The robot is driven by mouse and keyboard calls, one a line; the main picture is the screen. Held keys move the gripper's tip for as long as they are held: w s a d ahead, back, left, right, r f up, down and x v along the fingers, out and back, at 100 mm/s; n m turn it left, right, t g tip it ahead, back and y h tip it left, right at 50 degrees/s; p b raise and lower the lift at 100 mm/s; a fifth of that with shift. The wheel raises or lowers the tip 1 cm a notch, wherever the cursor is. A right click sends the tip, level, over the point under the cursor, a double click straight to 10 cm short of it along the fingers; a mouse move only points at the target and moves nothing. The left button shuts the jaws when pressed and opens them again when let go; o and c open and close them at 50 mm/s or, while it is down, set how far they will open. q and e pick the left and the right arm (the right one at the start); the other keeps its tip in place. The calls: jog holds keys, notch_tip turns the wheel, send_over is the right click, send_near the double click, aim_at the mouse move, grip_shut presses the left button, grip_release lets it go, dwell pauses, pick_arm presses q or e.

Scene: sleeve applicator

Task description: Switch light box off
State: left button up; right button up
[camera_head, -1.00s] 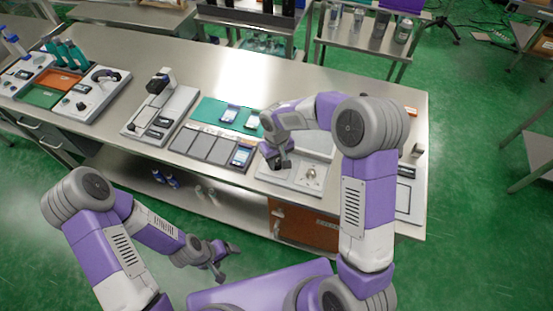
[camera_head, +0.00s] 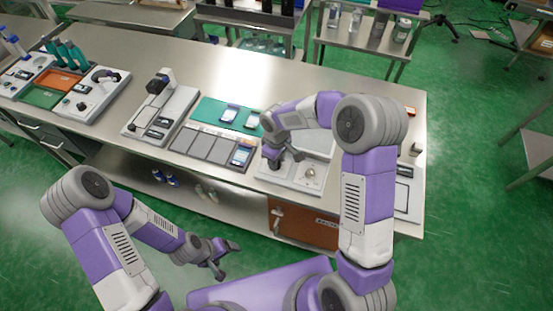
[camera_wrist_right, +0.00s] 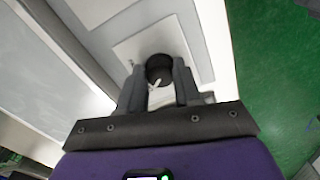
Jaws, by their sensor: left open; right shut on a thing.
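The light box (camera_head: 318,146) is a white unit with a flat pale panel, at the right part of the bench's front edge. Its black round knob (camera_wrist_right: 158,68) with a white pointer mark sits on a white plate in the right wrist view. My right gripper (camera_head: 284,164) is over the front left of the light box; in the wrist view its fingers (camera_wrist_right: 160,90) are shut on the knob, one on each side. The panel (camera_wrist_right: 48,62) looks grey in the wrist view; I cannot tell whether it is lit. My left gripper (camera_head: 228,260) is open and empty, in front of the bench.
A dark mat with grey panels (camera_head: 207,147) and a phone-like device (camera_head: 241,155) lies left of the light box. A green mat (camera_head: 210,112) is behind it. A white press-like device (camera_head: 160,105) stands further left. The bench's back middle (camera_head: 250,75) is clear.

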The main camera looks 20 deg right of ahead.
jog(key=o, duration=1)
jog(key=shift+o, duration=0.2)
jog(key=shift+r, duration=0.15)
notch_tip(320, 180, up, 7)
jog(key=shift+r+p, duration=0.2)
jog(key=shift+p, duration=0.3)
